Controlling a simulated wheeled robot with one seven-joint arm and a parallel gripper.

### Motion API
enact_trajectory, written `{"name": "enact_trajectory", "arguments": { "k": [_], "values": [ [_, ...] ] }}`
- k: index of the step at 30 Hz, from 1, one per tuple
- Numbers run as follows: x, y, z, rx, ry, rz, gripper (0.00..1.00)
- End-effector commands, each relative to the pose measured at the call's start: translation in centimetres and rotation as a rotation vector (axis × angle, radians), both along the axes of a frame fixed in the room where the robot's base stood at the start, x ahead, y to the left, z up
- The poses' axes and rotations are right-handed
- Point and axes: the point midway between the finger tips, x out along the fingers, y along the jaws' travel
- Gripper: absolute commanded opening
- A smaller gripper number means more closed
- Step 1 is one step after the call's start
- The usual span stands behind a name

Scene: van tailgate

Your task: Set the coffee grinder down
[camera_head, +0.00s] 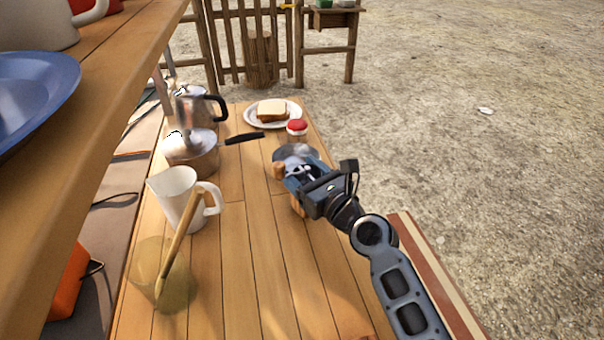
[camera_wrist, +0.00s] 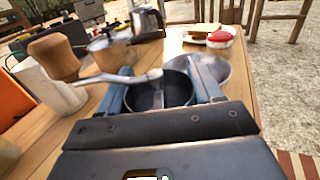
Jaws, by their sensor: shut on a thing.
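My gripper (camera_head: 303,174) is shut on the coffee grinder, above the right side of the wooden table (camera_head: 240,270). In the wrist view the grinder's round dark metal top (camera_wrist: 160,92) sits between the two blue-grey fingers. Its crank arm reaches left to a brown wooden knob (camera_wrist: 54,57). In the head view my gripper hides most of the grinder, and brown wooden parts (camera_head: 297,206) show beside it. I cannot tell whether its base touches the table. A shiny metal dish (camera_head: 294,153) lies just beyond it, also in the wrist view (camera_wrist: 213,72).
A red-topped jar (camera_head: 297,129) and a plate with a sandwich (camera_head: 271,112) stand beyond. A saucepan (camera_head: 192,155), a kettle (camera_head: 200,105), a white jug (camera_head: 178,196) and a glass with a wooden spoon (camera_head: 158,285) line the left. The table's near middle and right are clear.

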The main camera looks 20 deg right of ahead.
Motion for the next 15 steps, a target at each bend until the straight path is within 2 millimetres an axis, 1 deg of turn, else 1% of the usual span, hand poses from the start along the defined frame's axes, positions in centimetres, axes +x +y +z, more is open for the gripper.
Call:
{"name": "enact_trajectory", "arguments": {
  "k": [3, 8, 9, 15],
  "values": [
    [0.03, -0.03, 0.24, 0.001, -0.003, -0.001, 0.00],
    [0.02, -0.03, -0.18, 0.000, -0.002, -0.001, 0.00],
    [-0.01, -0.01, -0.22, 0.000, 0.000, 0.000, 0.68],
    [-0.02, -0.01, -0.20, 0.000, 0.000, 0.000, 0.87]
  ]
}}
